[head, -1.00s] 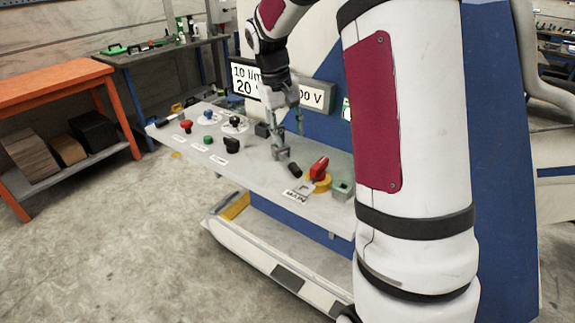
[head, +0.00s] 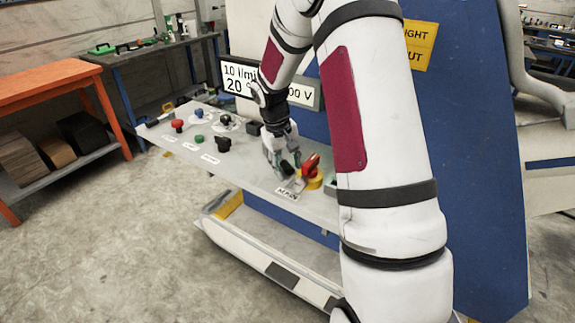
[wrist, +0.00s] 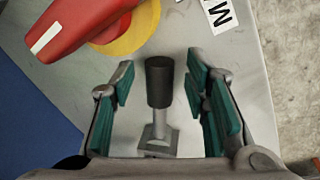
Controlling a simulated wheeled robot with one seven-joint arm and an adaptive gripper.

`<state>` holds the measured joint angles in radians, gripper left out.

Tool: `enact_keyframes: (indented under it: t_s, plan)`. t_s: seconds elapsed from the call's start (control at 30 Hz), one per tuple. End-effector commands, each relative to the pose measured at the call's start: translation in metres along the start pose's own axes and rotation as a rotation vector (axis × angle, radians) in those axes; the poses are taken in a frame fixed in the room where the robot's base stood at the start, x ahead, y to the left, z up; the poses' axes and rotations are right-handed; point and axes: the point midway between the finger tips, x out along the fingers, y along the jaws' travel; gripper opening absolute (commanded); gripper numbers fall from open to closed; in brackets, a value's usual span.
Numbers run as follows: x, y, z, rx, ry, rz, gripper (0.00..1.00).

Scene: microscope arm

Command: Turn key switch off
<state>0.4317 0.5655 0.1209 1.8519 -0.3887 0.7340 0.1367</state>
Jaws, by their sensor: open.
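A black cylindrical handle on a metal stem (wrist: 160,82) rises from a small square metal base (wrist: 158,139) in the wrist view. It may be the key switch; I see no label naming it. My gripper (wrist: 161,88) is open, with one green-padded finger on each side of the handle and visible gaps to both. In the head view my gripper (head: 281,160) is low over the panel, partly hiding the handle. A red rotary switch (head: 310,164) on a yellow base (head: 314,182) is just right of it; the red switch also shows at the upper left of the wrist view (wrist: 80,25).
The grey sloped panel (head: 255,178) also carries a red button (head: 177,124), a green button (head: 198,140), a black knob (head: 222,144) and a black-topped control (head: 225,120). A partly readable "MAIN" label (head: 287,194) lies near the red switch. A display (head: 303,95) stands behind.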

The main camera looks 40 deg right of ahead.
Motion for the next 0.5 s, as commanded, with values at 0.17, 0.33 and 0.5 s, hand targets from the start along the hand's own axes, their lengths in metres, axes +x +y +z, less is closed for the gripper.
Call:
enact_keyframes:
  t_s: [0.17,0.33,0.5]
  plan:
    - [-0.0002,0.0001,0.0,0.0,0.0,0.0,0.35]
    - [-0.0003,0.0001,0.0,0.0,0.0,0.0,0.0]
    - [-0.0004,0.0001,-0.0001,0.0,0.0,0.0,0.0]
